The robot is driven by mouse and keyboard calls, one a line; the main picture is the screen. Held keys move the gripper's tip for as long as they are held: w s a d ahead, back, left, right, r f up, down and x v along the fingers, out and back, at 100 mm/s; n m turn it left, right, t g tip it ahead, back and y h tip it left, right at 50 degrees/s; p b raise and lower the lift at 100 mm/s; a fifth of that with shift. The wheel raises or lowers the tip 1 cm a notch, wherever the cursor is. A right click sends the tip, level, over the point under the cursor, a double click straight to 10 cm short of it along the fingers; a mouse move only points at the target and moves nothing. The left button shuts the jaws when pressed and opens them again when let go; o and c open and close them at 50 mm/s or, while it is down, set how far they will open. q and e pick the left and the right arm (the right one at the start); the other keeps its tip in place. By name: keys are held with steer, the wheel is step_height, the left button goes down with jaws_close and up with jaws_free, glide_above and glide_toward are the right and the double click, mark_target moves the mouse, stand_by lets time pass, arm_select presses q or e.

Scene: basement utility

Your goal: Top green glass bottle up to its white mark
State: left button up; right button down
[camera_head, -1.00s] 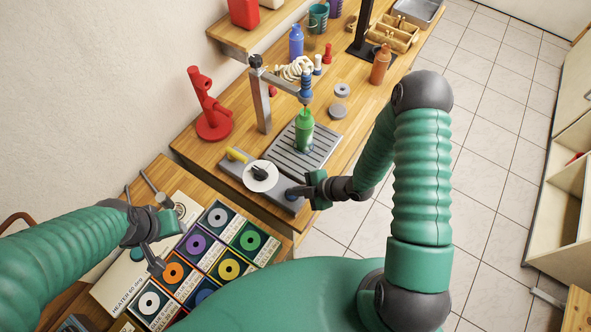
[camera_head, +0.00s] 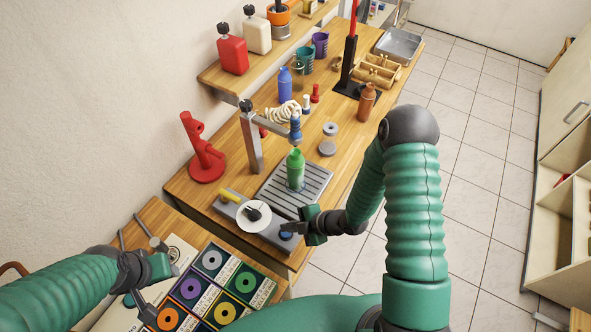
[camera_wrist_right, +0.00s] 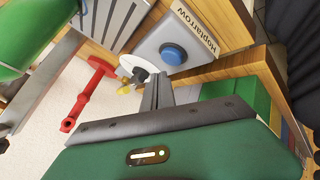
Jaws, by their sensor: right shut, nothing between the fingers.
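The green glass bottle (camera_head: 295,172) stands upright on the grey slatted drip tray (camera_head: 312,203), under the blue-tipped nozzle (camera_head: 295,128) of a metal post. Its white mark and liquid level are too small to make out. The bottle also shows in part in the right wrist view (camera_wrist_right: 28,30). My right gripper (camera_head: 293,229) is shut and empty, close to the blue button (camera_wrist_right: 173,54) on the grey control base (camera_head: 262,228). I cannot tell whether the fingertips touch the button. My left gripper (camera_head: 155,280) hangs over the lower bench, clear of the bottle; its jaw opening is unclear.
A white dial with a black knob (camera_head: 254,215) and a yellow lever (camera_head: 229,195) are on the base. A red stand (camera_head: 203,150) is at left. Blue (camera_head: 285,86) and brown (camera_head: 367,101) bottles stand farther back. Coloured label boxes (camera_head: 212,258) fill the lower bench.

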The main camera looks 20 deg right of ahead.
step_height(320, 180, up, 4)
steer(key=p, duration=0.3)
steer(key=shift+r, duration=0.25)
steer(key=shift+f, duration=0.1)
stand_by(0.6)
